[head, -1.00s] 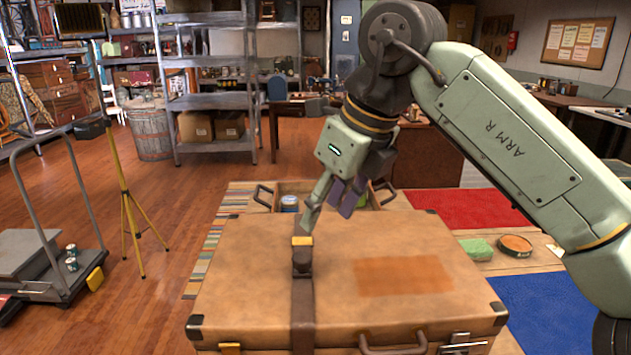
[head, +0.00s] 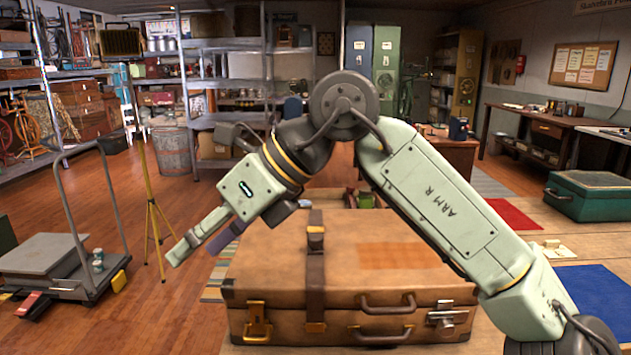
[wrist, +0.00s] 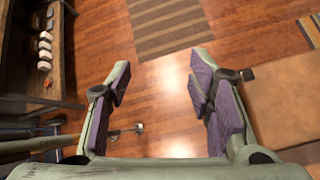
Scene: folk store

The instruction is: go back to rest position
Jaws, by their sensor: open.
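My gripper (head: 196,248) is at the left in the head view, pointing down and left, beside the left edge of the brown suitcase (head: 385,290). A tan part of the suitcase shows at the right of the wrist view (wrist: 285,100).
A yellow tripod (head: 155,225) and a flat cart (head: 50,262) stand on the floor at the left. A green case (head: 590,197) sits at the right of the table, behind a blue mat (head: 600,297). Metal shelves (head: 230,85) stand farther back.

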